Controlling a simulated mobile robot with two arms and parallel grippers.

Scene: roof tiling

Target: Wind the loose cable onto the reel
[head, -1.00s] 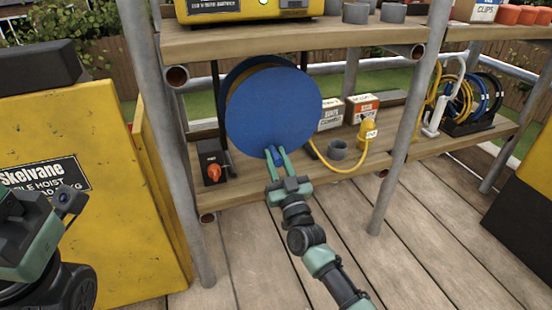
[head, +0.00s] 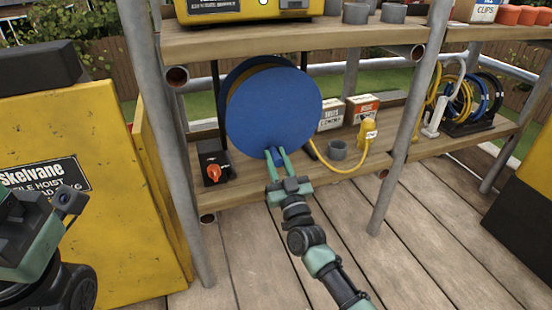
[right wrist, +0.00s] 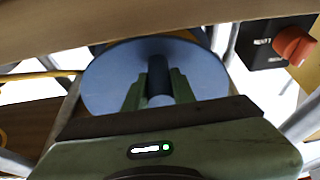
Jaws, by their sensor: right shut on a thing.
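My right gripper (head: 278,163) is shut on this knob; in the right wrist view the fingers (right wrist: 158,90) flank the knob in front of the disc (right wrist: 105,80). The loose yellow cable (head: 345,171) sags from the reel's right side to a yellow plug (head: 367,133). My left gripper (head: 35,235) shows partly at the left edge, fingers not clear.
A dark box with a red switch (head: 214,173) stands left of the reel. Rack poles (head: 400,130) flank the space. A yellow hoist cabinet (head: 100,210) is at left.

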